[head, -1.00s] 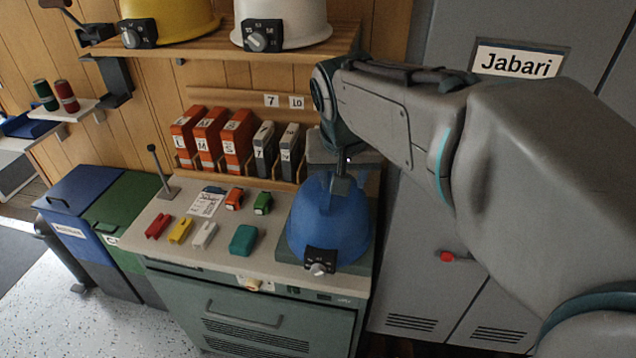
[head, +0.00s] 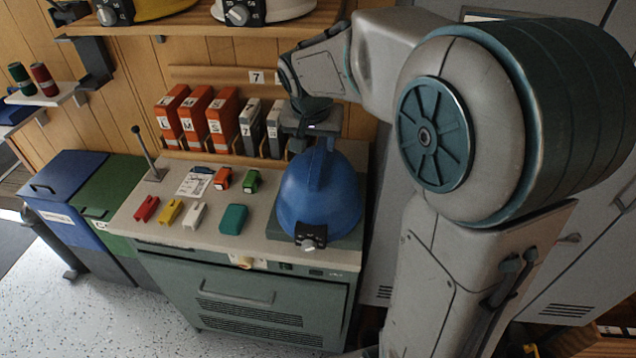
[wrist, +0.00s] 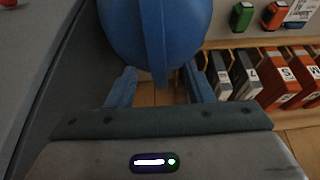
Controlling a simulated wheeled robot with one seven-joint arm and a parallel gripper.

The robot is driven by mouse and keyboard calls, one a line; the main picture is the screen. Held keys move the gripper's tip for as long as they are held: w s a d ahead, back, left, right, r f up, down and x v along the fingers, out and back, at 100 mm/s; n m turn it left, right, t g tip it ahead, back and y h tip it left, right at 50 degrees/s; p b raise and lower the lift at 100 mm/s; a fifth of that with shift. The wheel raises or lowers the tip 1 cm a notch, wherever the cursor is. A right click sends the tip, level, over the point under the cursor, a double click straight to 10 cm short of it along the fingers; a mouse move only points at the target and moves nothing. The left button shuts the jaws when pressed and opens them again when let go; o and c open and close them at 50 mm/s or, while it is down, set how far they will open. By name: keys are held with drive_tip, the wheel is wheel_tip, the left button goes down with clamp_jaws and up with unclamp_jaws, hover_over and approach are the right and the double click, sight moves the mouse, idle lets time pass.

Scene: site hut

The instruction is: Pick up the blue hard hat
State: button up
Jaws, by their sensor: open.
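The blue hard hat (head: 325,205) sits upright on a dark grey pad at the right end of the worktop. It has a raised crest and a black dial on its front. My gripper (head: 318,150) is over the crown and mostly screened by the wrist in the head view. In the wrist view the open fingers (wrist: 160,88) stand apart, one on each side of the hat's crest (wrist: 153,40). I cannot tell whether either finger touches the hat. The hat's far side is hidden.
Orange and grey binders (head: 222,118) stand behind the hat on the left. Small coloured blocks (head: 233,218) lie left of it. A shelf (head: 205,45) with yellow and white hats hangs above. Grey lockers (head: 560,285) stand to the right.

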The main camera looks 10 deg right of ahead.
sight(319, 152)
drive_tip(key=shift+p+x, duration=0.8)
drive_tip(key=shift+x, duration=1.85)
drive_tip(key=shift+d+r, duration=0.1)
drive_tip(key=shift+d, duration=0.05)
clamp_jaws()
